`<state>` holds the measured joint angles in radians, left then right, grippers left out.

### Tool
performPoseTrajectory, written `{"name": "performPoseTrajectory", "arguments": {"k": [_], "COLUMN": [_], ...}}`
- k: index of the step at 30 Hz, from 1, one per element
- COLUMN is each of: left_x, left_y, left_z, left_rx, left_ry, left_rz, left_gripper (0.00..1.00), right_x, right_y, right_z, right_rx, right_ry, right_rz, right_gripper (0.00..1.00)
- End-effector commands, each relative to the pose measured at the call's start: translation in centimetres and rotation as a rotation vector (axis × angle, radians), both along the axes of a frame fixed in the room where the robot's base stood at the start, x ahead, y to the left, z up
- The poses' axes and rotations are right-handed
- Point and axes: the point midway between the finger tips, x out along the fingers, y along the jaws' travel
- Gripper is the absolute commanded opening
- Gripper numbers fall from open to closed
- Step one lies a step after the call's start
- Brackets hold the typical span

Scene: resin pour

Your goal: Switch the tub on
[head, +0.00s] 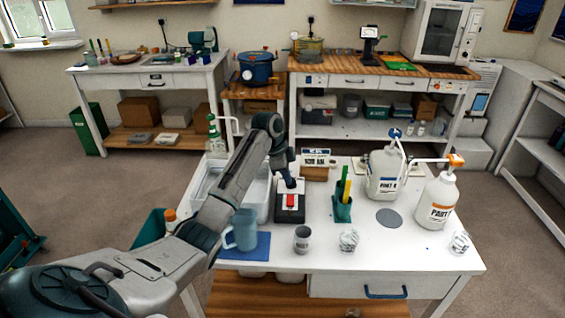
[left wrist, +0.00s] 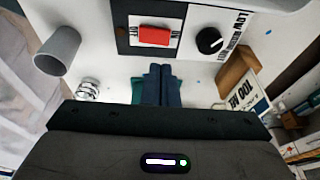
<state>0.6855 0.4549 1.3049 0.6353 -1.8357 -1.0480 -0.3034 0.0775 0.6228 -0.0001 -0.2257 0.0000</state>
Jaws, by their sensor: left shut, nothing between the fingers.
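The white tub (head: 262,208) stands on the left of the white table. Beside it is a dark switch plate with a red rocker switch (head: 291,201). The switch also shows in the left wrist view (left wrist: 154,36), with small lettering by it and a black knob (left wrist: 210,41) to its right. I cannot tell which way the rocker is tipped. My left gripper (head: 291,185) is shut and empty, pointing down close above the switch plate. In the left wrist view its fingertips (left wrist: 159,72) are just below the switch; contact cannot be told. My right gripper is not in view.
A green pen holder (head: 342,209) stands right of the switch. Two white bottles, one the PART B jug (head: 386,178), stand further right.

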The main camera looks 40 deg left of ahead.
Motion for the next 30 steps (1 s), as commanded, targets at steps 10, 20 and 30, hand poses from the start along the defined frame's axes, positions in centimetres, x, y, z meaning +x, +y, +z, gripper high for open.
{"name": "performPoseTrajectory", "arguments": {"k": [10,20,30], "left_x": [0.8,0.9,1.0], "left_y": [-0.3,-0.2,-0.2], "left_z": [-5.3,-6.2,-6.8], "left_rx": [0.000,0.001,0.000], "left_ry": [0.002,0.001,0.000], "left_rz": [0.000,0.000,0.000], "left_gripper": [0.00,0.00,0.00], "right_x": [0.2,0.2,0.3], "right_y": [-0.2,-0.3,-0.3], "right_z": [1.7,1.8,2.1], "right_rx": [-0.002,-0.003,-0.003], "right_ry": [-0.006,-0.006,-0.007], "right_rz": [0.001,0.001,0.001], "right_gripper": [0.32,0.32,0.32]}}
